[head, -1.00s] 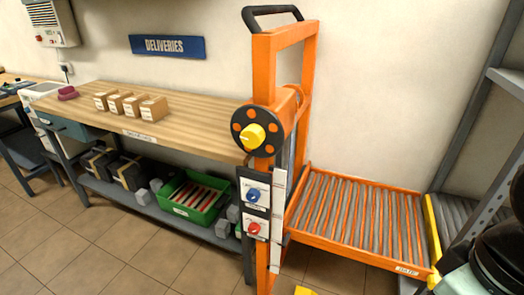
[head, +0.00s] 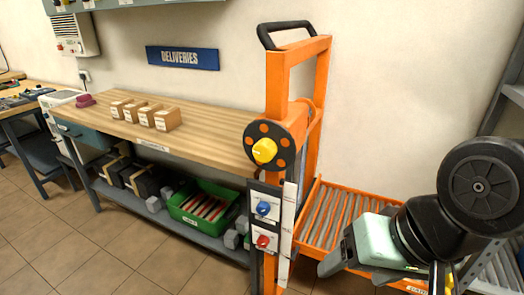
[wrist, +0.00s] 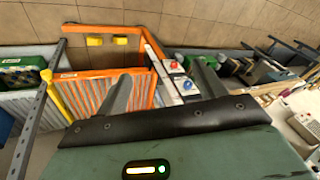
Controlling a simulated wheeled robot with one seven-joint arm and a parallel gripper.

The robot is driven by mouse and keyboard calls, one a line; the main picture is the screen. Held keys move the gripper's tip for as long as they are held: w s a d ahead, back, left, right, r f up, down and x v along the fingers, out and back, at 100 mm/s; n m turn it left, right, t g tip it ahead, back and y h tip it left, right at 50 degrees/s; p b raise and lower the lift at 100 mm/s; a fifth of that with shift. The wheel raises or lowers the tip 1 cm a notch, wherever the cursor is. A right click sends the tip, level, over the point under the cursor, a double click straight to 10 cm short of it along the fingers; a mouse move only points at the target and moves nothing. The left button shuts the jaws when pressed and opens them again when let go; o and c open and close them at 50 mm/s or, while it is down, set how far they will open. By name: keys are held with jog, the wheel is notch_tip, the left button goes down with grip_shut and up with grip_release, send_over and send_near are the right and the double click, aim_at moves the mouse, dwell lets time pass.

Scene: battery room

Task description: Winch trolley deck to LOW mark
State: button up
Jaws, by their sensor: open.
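The orange winch trolley (head: 275,85) stands upright against the end of the bench. Its black winch wheel (head: 284,148) with orange dots and a yellow knob (head: 265,150) is on the mast. Below are a blue knob (head: 263,208), a red knob (head: 263,241) and a white vertical strip (head: 287,232); its marks are too small to read. The roller deck (head: 322,210) sits low on the right, partly hidden by my arm. My gripper (head: 332,252) is open and empty in front of the deck, right of the mast and below the wheel. The wrist view shows its two spread fingers (wrist: 163,88).
A wooden bench (head: 200,122) with several small boxes (head: 145,113) lies left of the trolley. A green crate (head: 203,207) sits on its lower shelf. A grey rack (head: 508,75) stands at the right. Floor in front of the bench is clear.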

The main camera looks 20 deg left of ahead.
jog(key=w+a+r+m+t+y+p, duration=0.1)
jog(key=w+a+r+m+t, duration=0.2)
jog(key=a+m, duration=0.45)
jog(key=w+a+m+t+y+p, duration=0.1)
jog(key=w+a+m+t+y, duration=0.3)
jog(key=a, duration=0.6)
jog(key=w+a+r+m+t+h+p, duration=0.1)
jog(key=w+a+r+m+t, duration=0.2)
jog(key=a+m, duration=0.55)
jog(key=m+t+h+p, duration=0.2)
jog(key=m+t+h, duration=0.55)
jog(key=m, duration=0.95)
send_near(262, 154)
jog(key=w+p, duration=0.2)
jog(key=w, duration=0.1)
jog(key=w+g+h+p, duration=0.1)
jog(key=w+p, duration=0.1)
jog(key=w, duration=0.2)
jog(key=w+r+h+p, duration=0.1)
jog(key=w+p, duration=0.1)
jog(key=w, duration=0.1)
jog(key=shift+w+a, duration=0.25)
jog(key=c, duration=1)
